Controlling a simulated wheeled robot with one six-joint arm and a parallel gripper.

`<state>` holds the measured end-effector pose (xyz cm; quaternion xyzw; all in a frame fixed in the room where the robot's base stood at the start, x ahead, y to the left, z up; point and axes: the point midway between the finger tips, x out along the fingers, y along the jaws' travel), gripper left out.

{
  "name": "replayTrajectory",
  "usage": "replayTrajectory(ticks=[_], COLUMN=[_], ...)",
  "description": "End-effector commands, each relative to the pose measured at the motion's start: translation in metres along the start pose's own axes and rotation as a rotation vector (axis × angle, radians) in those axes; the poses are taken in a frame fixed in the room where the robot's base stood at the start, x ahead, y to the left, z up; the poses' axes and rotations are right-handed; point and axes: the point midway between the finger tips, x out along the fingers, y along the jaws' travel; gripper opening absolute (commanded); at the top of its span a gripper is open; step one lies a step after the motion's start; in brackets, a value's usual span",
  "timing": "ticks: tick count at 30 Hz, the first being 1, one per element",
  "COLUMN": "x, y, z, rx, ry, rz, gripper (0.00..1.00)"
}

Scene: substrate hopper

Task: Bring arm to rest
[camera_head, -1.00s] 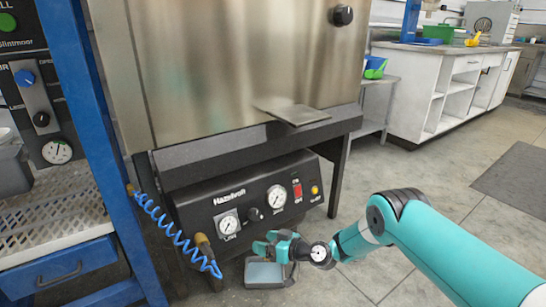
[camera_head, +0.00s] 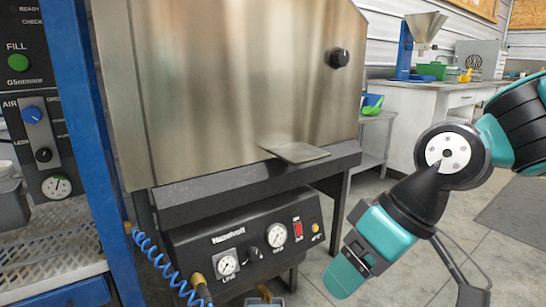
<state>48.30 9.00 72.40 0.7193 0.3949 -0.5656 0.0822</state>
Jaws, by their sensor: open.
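My gripper (camera_head: 405,278) is at the lower right, close to the camera. One teal finger side shows at its left and a thin dark linkage at its right, with a wide gap between them. It is open, and nothing shows between its sides. The lower ends are partly cut off by the picture's bottom edge. My teal and black arm (camera_head: 515,125) comes in from the right edge, bent at a round joint above the gripper. The gripper appears in front of the floor, to the right of the steel machine (camera_head: 230,90).
A black control panel (camera_head: 245,245) with gauges sits under the machine, and a metal flap (camera_head: 295,152) juts from its front. A blue frame (camera_head: 85,120) and coiled blue hose (camera_head: 160,262) are at left. A white bench (camera_head: 425,115) stands behind. Floor shows at right.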

Motion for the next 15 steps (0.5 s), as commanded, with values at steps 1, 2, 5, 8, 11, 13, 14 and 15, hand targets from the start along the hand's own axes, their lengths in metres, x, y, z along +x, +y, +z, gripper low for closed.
replayTrajectory(ticks=[1, 2, 5, 8, 11, 13, 14, 15], x=[-0.008, -0.011, -0.019, -0.025, -0.052, -0.065, -0.071, -0.079], y=[-0.007, -0.01, -0.019, -0.026, -0.035, -0.04, -0.043, -0.046], z=[0.018, 0.027, 0.059, 0.089, 0.079, 0.073, 0.071, 0.068], rx=[0.016, 0.026, 0.063, 0.1, 0.106, 0.105, 0.105, 0.104], ry=[-0.02, -0.033, -0.076, -0.115, -0.123, -0.122, -0.122, -0.122], rz=[0.016, 0.023, 0.049, 0.075, 0.074, 0.074, 0.074, 0.074], gripper=[0.69, 0.69, 0.69, 0.69, 0.69, 0.69, 0.69, 0.69])
